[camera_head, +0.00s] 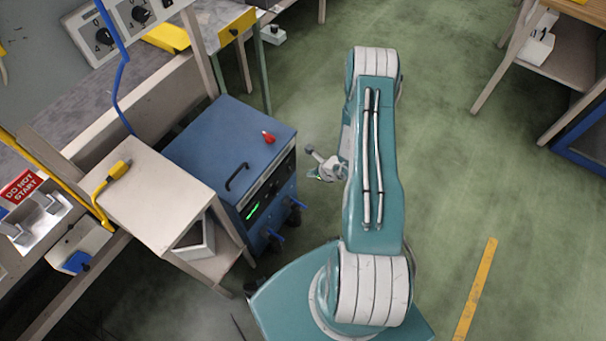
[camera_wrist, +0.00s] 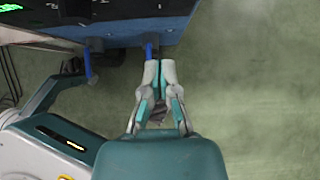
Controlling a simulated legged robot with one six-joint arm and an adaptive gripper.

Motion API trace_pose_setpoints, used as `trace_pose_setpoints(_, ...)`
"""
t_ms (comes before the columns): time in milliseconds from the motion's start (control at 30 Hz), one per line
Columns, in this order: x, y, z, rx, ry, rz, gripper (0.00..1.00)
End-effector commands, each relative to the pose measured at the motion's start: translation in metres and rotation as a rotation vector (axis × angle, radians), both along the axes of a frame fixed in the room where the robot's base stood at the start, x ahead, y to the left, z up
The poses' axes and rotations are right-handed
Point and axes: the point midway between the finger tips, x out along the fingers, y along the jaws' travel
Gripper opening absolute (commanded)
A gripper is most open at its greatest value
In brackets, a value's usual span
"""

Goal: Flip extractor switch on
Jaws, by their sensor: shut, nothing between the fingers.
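A blue cabinet (camera_head: 195,155), which looks like the extractor, has a dark front panel with a lit green display (camera_head: 253,211). A small red part (camera_head: 268,137) sits on its top near the front edge; I cannot tell if it is the switch. Two blue fittings (camera_head: 272,236) stick out low on the front. My gripper (camera_head: 322,165) is beside the cabinet's front, partly hidden by my arm. In the wrist view, my gripper (camera_wrist: 160,64) is shut and empty, with its tips close to a blue fitting (camera_wrist: 149,50); I cannot tell if they touch.
A cream table (camera_head: 140,195) with a yellow plug (camera_head: 119,169) stands left of the cabinet. A workbench with dials (camera_head: 141,14) is behind it. Another table (camera_head: 545,60) is at the upper right. The green floor between is clear, with a yellow stripe (camera_head: 476,290).

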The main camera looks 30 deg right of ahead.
Motion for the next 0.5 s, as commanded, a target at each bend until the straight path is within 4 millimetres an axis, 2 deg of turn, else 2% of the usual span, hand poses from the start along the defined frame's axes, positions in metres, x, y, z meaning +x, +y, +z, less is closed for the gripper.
trace_pose_setpoints(33,-0.005,-0.004,0.009,-0.001,-0.002,-0.003,0.0)
trace_pose_setpoints(200,-0.02,-0.01,0.029,-0.001,0.001,-0.001,0.0)
trace_pose_setpoints(500,-0.026,-0.012,0.036,0.0,0.002,-0.001,0.0)
